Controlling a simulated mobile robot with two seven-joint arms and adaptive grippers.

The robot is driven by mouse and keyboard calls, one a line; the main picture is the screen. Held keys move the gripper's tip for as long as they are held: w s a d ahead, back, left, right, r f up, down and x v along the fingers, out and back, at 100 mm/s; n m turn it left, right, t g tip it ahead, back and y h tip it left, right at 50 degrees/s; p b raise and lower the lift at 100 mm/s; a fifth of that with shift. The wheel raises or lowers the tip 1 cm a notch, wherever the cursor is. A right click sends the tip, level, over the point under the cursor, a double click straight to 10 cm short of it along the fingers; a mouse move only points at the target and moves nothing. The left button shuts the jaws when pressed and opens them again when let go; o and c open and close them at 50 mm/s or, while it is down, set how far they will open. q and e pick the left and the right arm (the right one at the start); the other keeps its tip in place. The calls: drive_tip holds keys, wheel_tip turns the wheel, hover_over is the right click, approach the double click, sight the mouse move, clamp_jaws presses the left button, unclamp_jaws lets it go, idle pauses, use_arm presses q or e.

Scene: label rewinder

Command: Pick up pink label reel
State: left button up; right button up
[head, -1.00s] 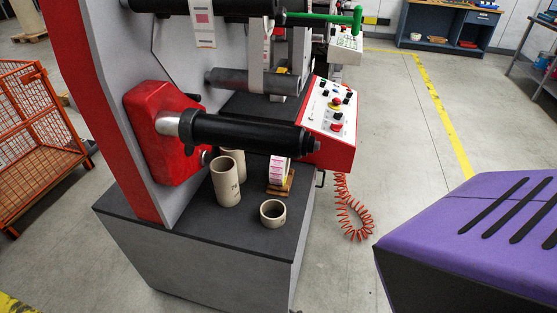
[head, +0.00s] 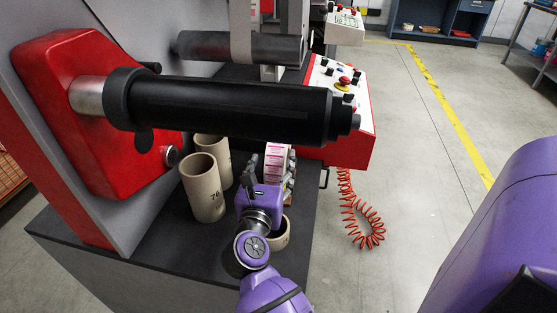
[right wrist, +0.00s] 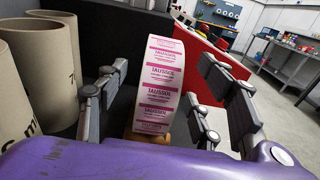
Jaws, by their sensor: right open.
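The pink label reel (head: 275,163) is a white roll with pink printed labels. It stands upright on the dark top of the machine base, below the black roller. In the right wrist view the reel (right wrist: 158,88) stands on a small wooden piece, between the fingers. My right gripper (head: 268,172) is open with its fingers on both sides of the reel; I cannot tell whether they touch it. Its purple body hides the reel's lower part in the head view. My left gripper is not in view.
Two tall cardboard cores (head: 203,187) stand left of the reel, and a short core (head: 280,234) is partly hidden behind my right wrist. The black roller (head: 220,108) juts out above. A red control panel (head: 340,140) is close on the right, with a coiled red hose (head: 362,222) hanging below.

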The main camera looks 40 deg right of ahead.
sight(277, 150)
drive_tip(key=x, duration=0.5)
drive_tip(key=shift+w+d+r+p, duration=0.1)
drive_tip(key=shift+w+d+p, duration=0.1)
drive_tip(key=shift+d+p, duration=0.15)
clamp_jaws()
drive_tip(key=shift+r, duration=0.1)
